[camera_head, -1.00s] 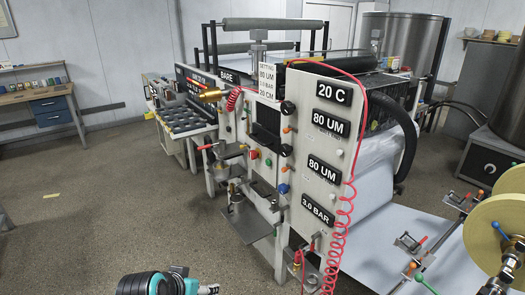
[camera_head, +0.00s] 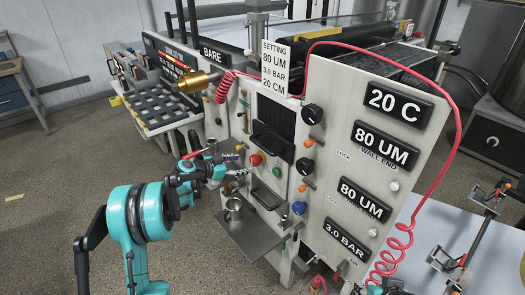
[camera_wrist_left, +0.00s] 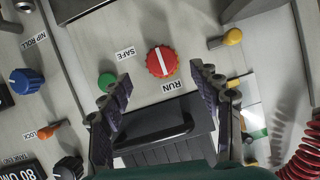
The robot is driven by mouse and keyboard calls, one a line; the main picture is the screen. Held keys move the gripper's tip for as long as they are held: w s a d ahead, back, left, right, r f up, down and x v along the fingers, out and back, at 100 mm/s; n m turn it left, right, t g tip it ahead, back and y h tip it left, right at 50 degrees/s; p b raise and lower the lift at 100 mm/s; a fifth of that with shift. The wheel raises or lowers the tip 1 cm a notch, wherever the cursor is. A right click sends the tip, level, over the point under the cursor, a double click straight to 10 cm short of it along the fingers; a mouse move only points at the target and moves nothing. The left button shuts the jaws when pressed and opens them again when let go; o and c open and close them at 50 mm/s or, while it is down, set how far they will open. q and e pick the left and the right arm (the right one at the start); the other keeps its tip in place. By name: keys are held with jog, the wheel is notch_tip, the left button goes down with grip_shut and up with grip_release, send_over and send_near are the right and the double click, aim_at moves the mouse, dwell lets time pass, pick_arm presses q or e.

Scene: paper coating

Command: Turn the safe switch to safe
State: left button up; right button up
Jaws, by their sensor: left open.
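The safe switch is a red round knob (camera_head: 256,159) on the front panel of the machine. In the left wrist view the knob (camera_wrist_left: 162,62) has a white line across it, between a SAFE label (camera_wrist_left: 126,53) and a RUN label (camera_wrist_left: 171,86). The line's lower end points towards RUN. My left gripper (camera_head: 243,166) is just in front of the panel, beside the knob. In the wrist view its open fingers (camera_wrist_left: 160,72) frame the knob, with no contact visible. A dark part at the head view's bottom edge may be my right gripper (camera_head: 389,287); its fingers cannot be made out.
A green button (camera_wrist_left: 107,80) is close by the left finger. A black handle (camera_wrist_left: 153,138) lies below the knob in the wrist view. A blue knob (camera_wrist_left: 27,81), a yellow lever (camera_wrist_left: 232,37) and a red coiled hose (camera_wrist_left: 302,150) are nearby. A metal shelf (camera_head: 255,240) juts out below.

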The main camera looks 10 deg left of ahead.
aim_at(252, 162)
pick_arm(q)
jog(key=b+x, duration=0.2)
jog(key=x, duration=0.5)
jog(key=shift+a, duration=0.1)
jog(key=shift+w+d+f, duration=0.1)
jog(key=shift+w+d, duration=0.25)
jog(key=shift+w, duration=0.1)
jog(key=c, duration=1.2)
